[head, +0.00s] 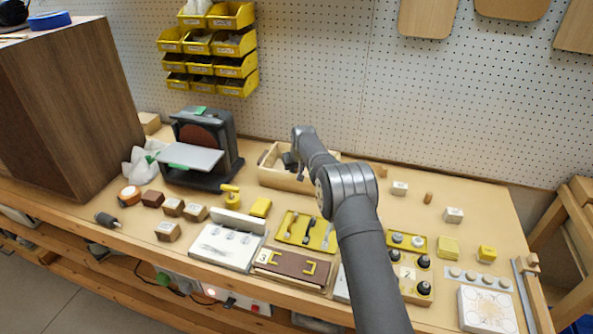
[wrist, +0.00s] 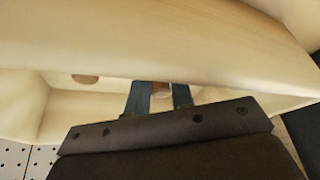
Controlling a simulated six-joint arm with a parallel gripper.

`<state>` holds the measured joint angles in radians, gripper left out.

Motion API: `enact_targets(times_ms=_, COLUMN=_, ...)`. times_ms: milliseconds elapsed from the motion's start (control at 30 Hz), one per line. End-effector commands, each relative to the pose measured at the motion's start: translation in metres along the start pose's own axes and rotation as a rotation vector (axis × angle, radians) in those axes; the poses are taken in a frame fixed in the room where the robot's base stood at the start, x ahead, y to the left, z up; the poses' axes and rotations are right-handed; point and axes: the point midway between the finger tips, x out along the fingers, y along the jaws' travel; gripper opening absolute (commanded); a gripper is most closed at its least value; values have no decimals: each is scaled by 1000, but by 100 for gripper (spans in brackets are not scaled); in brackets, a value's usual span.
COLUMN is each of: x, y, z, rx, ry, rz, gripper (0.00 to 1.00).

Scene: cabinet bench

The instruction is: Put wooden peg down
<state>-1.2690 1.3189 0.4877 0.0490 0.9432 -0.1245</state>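In the wrist view, a small brownish wooden peg (wrist: 161,91) shows between the two blue-grey fingers of my gripper (wrist: 161,98). In the head view my gripper (head: 288,161) is at the light wooden box (head: 284,181) near the back of the bench. The box's pale wall (wrist: 170,45) fills much of the wrist view, and the fingertips reach behind its edge. The peg cannot be made out in the head view.
A sander (head: 204,145) stands left of the box. A small wooden cylinder (head: 428,197) stands on the bench at right, near white blocks (head: 400,188). A yellow tool tray (head: 306,232) lies in front. A round brown spot (wrist: 85,79) shows inside the box.

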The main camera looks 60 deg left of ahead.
Motion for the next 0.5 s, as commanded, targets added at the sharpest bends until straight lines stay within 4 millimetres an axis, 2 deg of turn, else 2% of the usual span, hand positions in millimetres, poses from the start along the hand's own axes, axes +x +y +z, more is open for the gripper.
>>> enact_targets(times_ms=33, x=0, y=0, z=0, rx=0, ry=0, rz=0, gripper=31)
enact_targets(times_ms=67, x=0, y=0, z=0, rx=0, ry=0, rz=0, gripper=37)
enact_targets(times_ms=367, x=-2, y=0, z=-1, rx=0, ry=0, rz=0, gripper=38)
enact_targets(times_ms=500, x=-11, y=0, z=-2, rx=0, ry=1, rz=0, gripper=38)
